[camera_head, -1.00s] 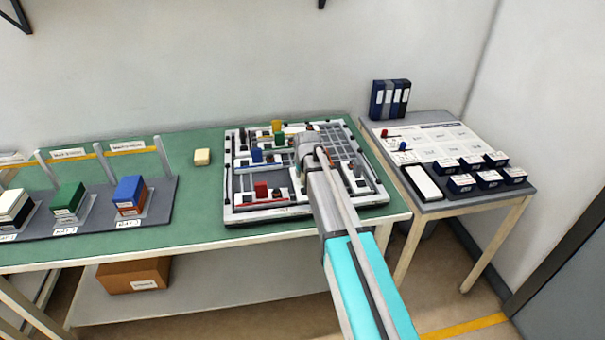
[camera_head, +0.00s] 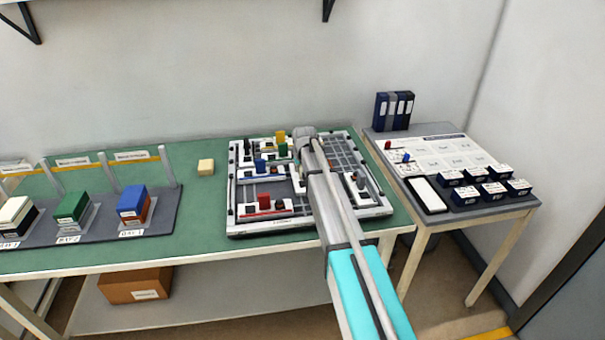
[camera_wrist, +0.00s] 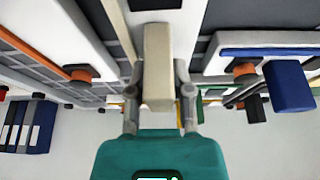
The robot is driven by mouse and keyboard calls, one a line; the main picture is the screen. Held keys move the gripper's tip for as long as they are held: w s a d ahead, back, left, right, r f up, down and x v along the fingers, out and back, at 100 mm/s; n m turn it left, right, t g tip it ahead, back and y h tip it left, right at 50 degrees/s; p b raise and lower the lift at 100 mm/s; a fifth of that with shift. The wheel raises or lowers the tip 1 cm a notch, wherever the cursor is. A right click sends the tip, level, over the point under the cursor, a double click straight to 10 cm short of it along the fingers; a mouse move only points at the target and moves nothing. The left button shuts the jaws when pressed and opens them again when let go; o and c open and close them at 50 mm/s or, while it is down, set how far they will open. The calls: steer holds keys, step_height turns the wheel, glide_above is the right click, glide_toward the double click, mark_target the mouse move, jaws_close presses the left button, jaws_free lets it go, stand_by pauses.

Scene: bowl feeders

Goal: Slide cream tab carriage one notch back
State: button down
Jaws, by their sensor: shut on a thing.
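The cream tab (camera_wrist: 157,65) stands upright between my gripper's (camera_wrist: 158,98) two fingers in the wrist view, and the gripper is shut on it. The tab rises from a white carriage strip (camera_wrist: 183,14) on the grey slotted board. In the head view my arm covers the cream tab and the fingertips. The white-framed board (camera_head: 236,234) lies on the green bench, with my arm reaching over its middle toward its back edge.
Other tabs stand on the board: yellow (camera_head: 281,135), green (camera_head: 283,151), blue (camera_head: 260,165) and red (camera_head: 264,201). The blue tab (camera_wrist: 289,86) is close beside my gripper in the wrist view. A loose cream block (camera_head: 206,167) lies on the bench left of the board.

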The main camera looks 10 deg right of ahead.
steer(key=c, duration=0.5)
jaws_free()
steer(key=shift+s, duration=0.15)
